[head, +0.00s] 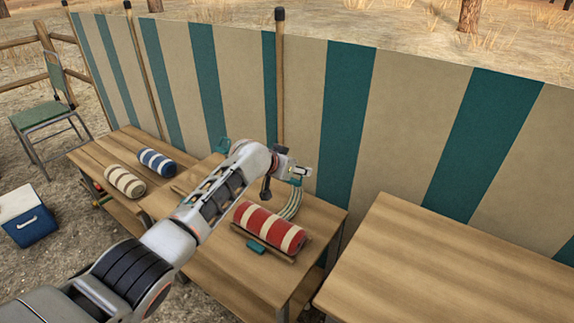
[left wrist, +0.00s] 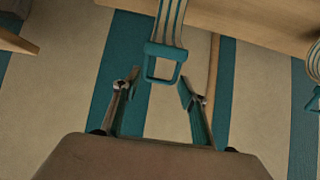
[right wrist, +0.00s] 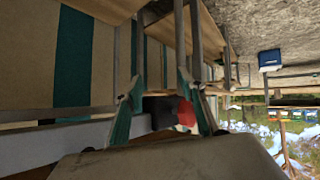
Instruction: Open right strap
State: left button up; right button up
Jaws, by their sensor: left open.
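A red-and-cream striped roll (head: 268,227) lies on a wooden cradle on the middle table. A pale striped strap (head: 292,203) curves up behind its right end, towards my left gripper (head: 300,173). In the left wrist view the strap (left wrist: 171,22) ends in a teal rectangular buckle (left wrist: 162,66). The open fingers of my left gripper (left wrist: 161,84) stand either side of the buckle's lower end, apart from it as far as I can see. Another teal piece (head: 256,247) sits at the cradle's front. My right gripper (right wrist: 160,82) is open, outside the head view.
A striped cloth wall (head: 340,110) stands close behind the tables. A bare table (head: 450,260) is at the right. The left table holds a blue roll (head: 156,162) and a cream roll (head: 124,181). A blue cooler (head: 30,225) and a chair (head: 45,118) stand farther left.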

pick_arm(q)
jog(key=v, duration=1.1)
jog(key=shift+a+r, duration=0.25)
jog(key=shift+r, duration=0.05)
jog(key=shift+s, duration=0.1)
pick_arm(e)
jog(key=shift+a, duration=0.1)
